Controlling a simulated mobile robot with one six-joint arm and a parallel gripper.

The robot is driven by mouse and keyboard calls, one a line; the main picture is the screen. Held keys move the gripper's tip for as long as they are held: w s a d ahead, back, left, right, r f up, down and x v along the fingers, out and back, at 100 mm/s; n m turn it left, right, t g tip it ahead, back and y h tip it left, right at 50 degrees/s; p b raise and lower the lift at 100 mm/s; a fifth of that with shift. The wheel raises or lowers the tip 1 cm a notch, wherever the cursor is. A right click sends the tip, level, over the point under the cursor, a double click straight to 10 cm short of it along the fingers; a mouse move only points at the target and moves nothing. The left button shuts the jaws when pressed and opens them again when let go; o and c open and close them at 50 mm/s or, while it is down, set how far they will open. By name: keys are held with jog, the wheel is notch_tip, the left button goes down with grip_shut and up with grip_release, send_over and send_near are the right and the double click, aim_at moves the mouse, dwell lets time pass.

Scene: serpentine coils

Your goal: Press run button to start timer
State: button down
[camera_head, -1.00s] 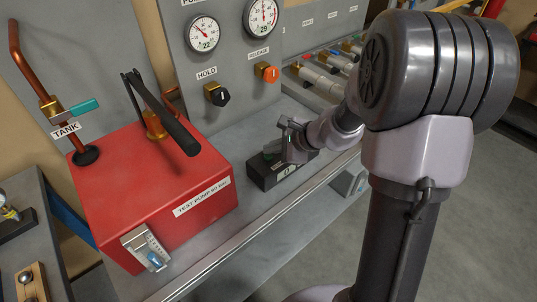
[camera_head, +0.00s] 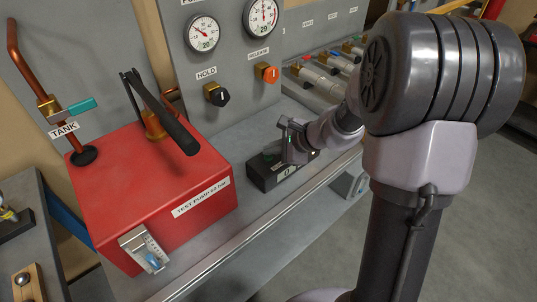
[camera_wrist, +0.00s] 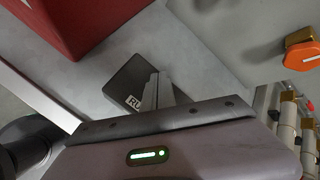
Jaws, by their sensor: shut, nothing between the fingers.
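The timer is a small dark box (camera_head: 264,183) with a white label on its front, on the grey bench right of the red pump. In the wrist view the dark box (camera_wrist: 126,80) shows a white label reading "RU", its rest cut off by my fingers. My gripper (camera_head: 279,155) is at the box's top and looks shut and empty. In the wrist view the closed fingers (camera_wrist: 157,88) lie over the label area. The button itself is hidden, and I cannot tell whether the fingertips touch it.
The red test pump (camera_head: 150,190) with its dark lever (camera_head: 165,115) stands left of the box. Behind are the black HOLD knob (camera_head: 216,94) and orange RELEASE knob (camera_head: 267,73) below two gauges. Valves (camera_head: 320,82) line the back right. The bench's front edge is close.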

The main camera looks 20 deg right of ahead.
aim_at(271, 158)
jog(key=shift+r, duration=0.15)
notch_tip(271, 158, up, 6)
jog(key=p, duration=0.4)
jog(key=shift+r, duration=0.1)
dwell(1.5)
jog(key=s+a+r+n+g+b, duration=0.1)
jog(key=s+a+r+n, duration=0.45)
jog(key=s, duration=0.35)
jog(key=s+a+r+n+g+b, duration=0.1)
jog(key=s+a+r+n, duration=0.4)
jog(key=s, duration=0.4)
jog(key=s+d+f+n+h, duration=0.1)
jog(key=s+d+n+h, duration=0.1)
jog(key=s+n, duration=0.3)
jog(key=s+h, duration=0.1)
jog(key=s, duration=0.3)
jog(key=shift+f, duration=0.2)
